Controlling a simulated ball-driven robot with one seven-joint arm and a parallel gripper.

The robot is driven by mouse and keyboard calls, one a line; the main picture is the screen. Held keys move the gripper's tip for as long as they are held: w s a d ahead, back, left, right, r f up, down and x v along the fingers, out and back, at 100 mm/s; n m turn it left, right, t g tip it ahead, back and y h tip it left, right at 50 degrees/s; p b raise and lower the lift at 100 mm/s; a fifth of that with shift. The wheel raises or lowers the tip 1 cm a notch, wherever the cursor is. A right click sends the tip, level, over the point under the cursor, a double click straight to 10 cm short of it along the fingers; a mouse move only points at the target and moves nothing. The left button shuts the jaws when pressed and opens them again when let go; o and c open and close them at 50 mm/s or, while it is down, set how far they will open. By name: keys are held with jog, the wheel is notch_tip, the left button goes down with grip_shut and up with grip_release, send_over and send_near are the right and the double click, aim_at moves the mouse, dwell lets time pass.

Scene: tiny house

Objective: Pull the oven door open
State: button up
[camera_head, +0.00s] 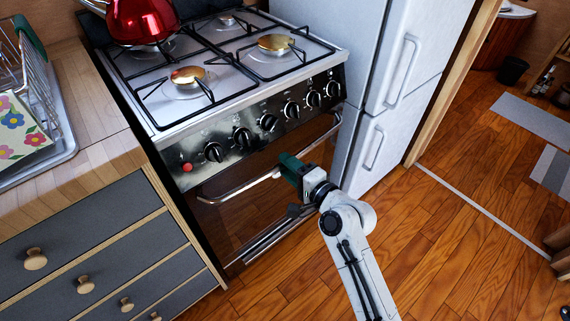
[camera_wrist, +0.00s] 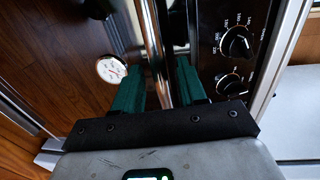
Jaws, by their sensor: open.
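The oven door (camera_head: 240,215) is dark and glossy, below the stove's knob panel, and looks shut. Its silver bar handle (camera_head: 240,188) runs across the top of the door. My gripper (camera_head: 283,166) is at the right half of the handle, its green fingers pointing toward the oven. In the wrist view the handle (camera_wrist: 153,45) runs between the two open green fingers of the gripper (camera_wrist: 158,82), one finger on each side. I cannot tell whether either finger touches the bar. In the head view my gripper hides part of the handle.
Black knobs (camera_head: 267,122) line the panel just above the handle. A red kettle (camera_head: 143,20) stands on the stove top. A white fridge (camera_head: 375,150) is close on the right, and grey drawers (camera_head: 75,250) are on the left. Wooden floor (camera_head: 440,255) is clear in front.

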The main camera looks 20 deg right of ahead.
jog(key=shift+x, duration=0.85)
grip_shut()
